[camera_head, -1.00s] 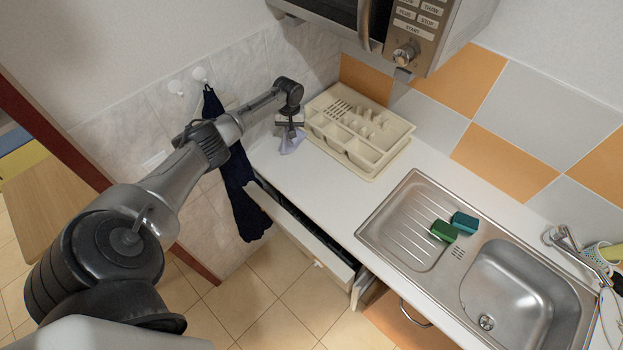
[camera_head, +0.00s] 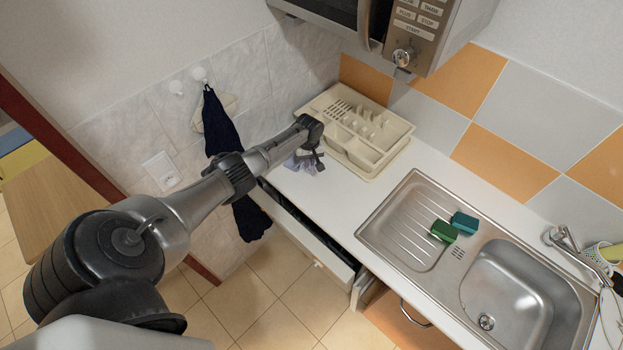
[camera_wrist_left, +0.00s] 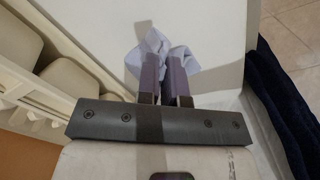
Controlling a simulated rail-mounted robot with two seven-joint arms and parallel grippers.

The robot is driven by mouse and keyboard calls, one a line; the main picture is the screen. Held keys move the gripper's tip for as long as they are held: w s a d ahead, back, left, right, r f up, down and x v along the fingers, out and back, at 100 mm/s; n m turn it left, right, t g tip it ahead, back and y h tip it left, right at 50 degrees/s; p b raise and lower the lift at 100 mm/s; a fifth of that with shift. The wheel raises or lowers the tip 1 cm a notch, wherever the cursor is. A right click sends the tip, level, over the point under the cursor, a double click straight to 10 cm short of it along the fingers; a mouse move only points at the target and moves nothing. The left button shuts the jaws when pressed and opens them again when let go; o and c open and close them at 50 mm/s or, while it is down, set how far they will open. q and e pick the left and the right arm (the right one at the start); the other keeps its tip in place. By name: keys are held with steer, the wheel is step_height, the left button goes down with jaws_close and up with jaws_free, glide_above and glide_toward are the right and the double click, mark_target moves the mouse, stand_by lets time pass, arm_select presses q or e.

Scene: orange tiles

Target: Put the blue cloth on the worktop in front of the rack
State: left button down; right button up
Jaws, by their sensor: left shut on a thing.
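A pale blue cloth (camera_head: 293,162) is bunched in my left gripper (camera_head: 314,164), which is shut on it. In the left wrist view the cloth (camera_wrist_left: 155,45) sticks out around and beyond the fingers (camera_wrist_left: 163,75). In the head view the gripper and cloth are over the left end of the white worktop (camera_head: 319,200), just in front of the beige rack (camera_head: 362,162). I cannot tell whether the cloth touches the worktop. The rack also shows at the left of the wrist view (camera_wrist_left: 40,85). My right gripper is not in view.
A drawer (camera_head: 306,238) stands open below the worktop. A dark navy cloth (camera_head: 221,125) hangs from a wall hook. A sink (camera_head: 515,290) with green (camera_head: 444,231) and teal (camera_head: 465,222) sponges is at right. A microwave (camera_head: 425,30) hangs above.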

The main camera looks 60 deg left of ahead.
mark_target(327, 191)
arm_select(q)
steer(key=d+f, duration=0.2)
steer(key=d, duration=0.1)
steer(key=w+d+f, duration=0.1)
steer(key=d+f, duration=0.2)
steer(key=w+d+f, duration=0.1)
steer(key=d+f, duration=0.1)
steer(key=d, duration=0.1)
steer(key=shift+w+f, duration=0.2)
steer(key=shift+w, duration=0.05)
steer(key=c, duration=0.9)
jaws_free()
steer(key=shift+r, duration=0.1)
steer(key=d+r+p, duration=0.1)
steer(key=r+p, duration=0.2)
steer(key=d+r+p, duration=0.1)
steer(key=r+p, duration=0.2)
steer(key=p, duration=0.1)
steer(key=w+d+r+p, duration=0.1)
steer(key=d+r+p, duration=0.1)
steer(key=r+p, duration=0.1)
steer(key=shift+w+r+p, duration=0.1)
steer(key=shift+r+p, duration=0.3)
steer(key=shift+p, duration=0.2)
